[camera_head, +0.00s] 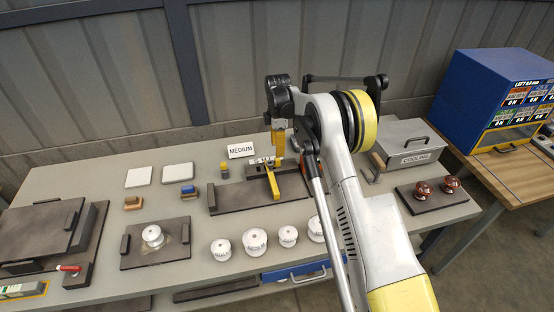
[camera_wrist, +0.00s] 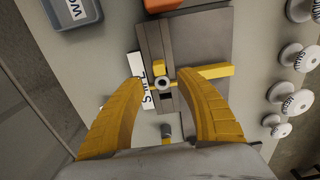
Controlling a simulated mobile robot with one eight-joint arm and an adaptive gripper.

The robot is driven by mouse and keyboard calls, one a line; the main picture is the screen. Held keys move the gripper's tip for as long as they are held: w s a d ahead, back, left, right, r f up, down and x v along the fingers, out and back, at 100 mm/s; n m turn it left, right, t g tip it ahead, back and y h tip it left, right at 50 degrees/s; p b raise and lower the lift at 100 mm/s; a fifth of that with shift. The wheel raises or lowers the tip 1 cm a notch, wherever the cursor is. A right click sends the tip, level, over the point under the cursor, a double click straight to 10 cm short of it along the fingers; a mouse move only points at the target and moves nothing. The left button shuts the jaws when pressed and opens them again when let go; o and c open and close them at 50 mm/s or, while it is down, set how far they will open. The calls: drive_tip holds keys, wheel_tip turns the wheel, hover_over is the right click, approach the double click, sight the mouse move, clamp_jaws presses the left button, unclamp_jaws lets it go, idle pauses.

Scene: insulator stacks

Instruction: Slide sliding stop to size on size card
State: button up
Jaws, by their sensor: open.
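The size card (camera_head: 241,150) reads MEDIUM and stands upright behind the fixture. The fixture (camera_head: 232,198) is a dark plate with a raised rail and a yellow lever (camera_head: 273,186). In the wrist view, a white strip (camera_wrist: 148,88) with size letters lies along the rail (camera_wrist: 153,42).
Several white insulators (camera_head: 255,241) stand in front of the fixture. A small yellow-topped post (camera_head: 225,170) stands just left of the rail. A grey COOLING box (camera_head: 408,145) and a plate with brown knobs (camera_head: 437,194) are at right.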

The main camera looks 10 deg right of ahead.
sight(277, 158)
wheel_tip(277, 158, down, 7)
drive_tip(key=shift+f+b, duration=0.1)
drive_tip(key=shift+b, duration=0.3)
drive_tip(key=shift+c, duration=0.2)
clamp_jaws()
